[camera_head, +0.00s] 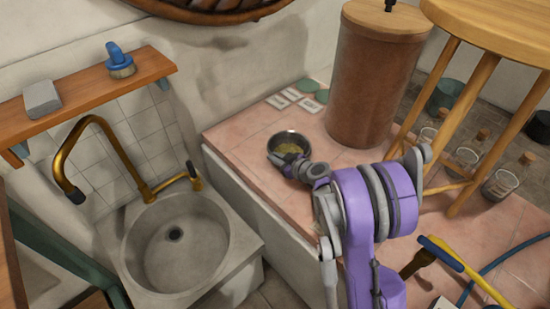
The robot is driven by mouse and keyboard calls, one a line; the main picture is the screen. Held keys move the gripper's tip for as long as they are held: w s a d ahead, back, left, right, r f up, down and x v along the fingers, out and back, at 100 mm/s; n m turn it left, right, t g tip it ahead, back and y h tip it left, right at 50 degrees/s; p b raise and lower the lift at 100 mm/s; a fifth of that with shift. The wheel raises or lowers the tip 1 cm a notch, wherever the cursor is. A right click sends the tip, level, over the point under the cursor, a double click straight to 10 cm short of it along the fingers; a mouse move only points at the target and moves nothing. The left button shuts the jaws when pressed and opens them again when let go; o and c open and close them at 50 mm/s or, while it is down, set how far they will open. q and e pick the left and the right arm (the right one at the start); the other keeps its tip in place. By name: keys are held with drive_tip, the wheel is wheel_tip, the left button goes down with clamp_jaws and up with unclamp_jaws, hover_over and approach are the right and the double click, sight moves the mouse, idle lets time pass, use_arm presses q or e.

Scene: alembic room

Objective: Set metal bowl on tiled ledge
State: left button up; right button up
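The metal bowl (275,149) is a small round dark-grey bowl with something yellowish-green inside. It appears upright at the tiled ledge (240,140), a pink-tiled surface with a white front side, near its left edge. I cannot tell whether the bowl rests on the tiles or is held just above them. My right gripper (298,168), at the end of my purple and grey arm, is at the bowl's near right rim. Its fingertips are small and partly hidden, so its grip on the rim is unclear. My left gripper is not in view.
A tall brown canister (370,90) with a wooden lid stands behind the bowl. Small cards and green discs (310,86) lie at the back. A wooden stool (490,30) and glass jars (500,183) are right. A stone sink (190,250) is left, lower than the ledge.

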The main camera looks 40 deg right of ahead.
drive_tip(key=o, duration=0.4)
drive_tip(key=p+v, duration=0.3)
drive_tip(key=v, duration=0.9)
drive_tip(key=s+a+g+y, duration=0.1)
drive_tip(key=s+a+g, duration=0.2)
drive_tip(key=a, duration=0.6)
drive_tip(key=s+a+g+y, duration=0.1)
drive_tip(key=s+a+g, duration=0.15)
drive_tip(key=a, duration=0.75)
drive_tip(key=s+a+m+g, duration=0.1)
drive_tip(key=s, duration=0.3)
drive_tip(key=s+a+g+h, duration=0.1)
drive_tip(key=s+a, duration=0.1)
drive_tip(key=s, duration=0.3)
drive_tip(key=s+a+m+g+h, duration=0.1)
drive_tip(key=s, duration=0.3)
drive_tip(key=shift+s+a+r+m, duration=0.25)
drive_tip(key=shift+s+a+m, duration=0.05)
drive_tip(key=shift+a, duration=0.05)
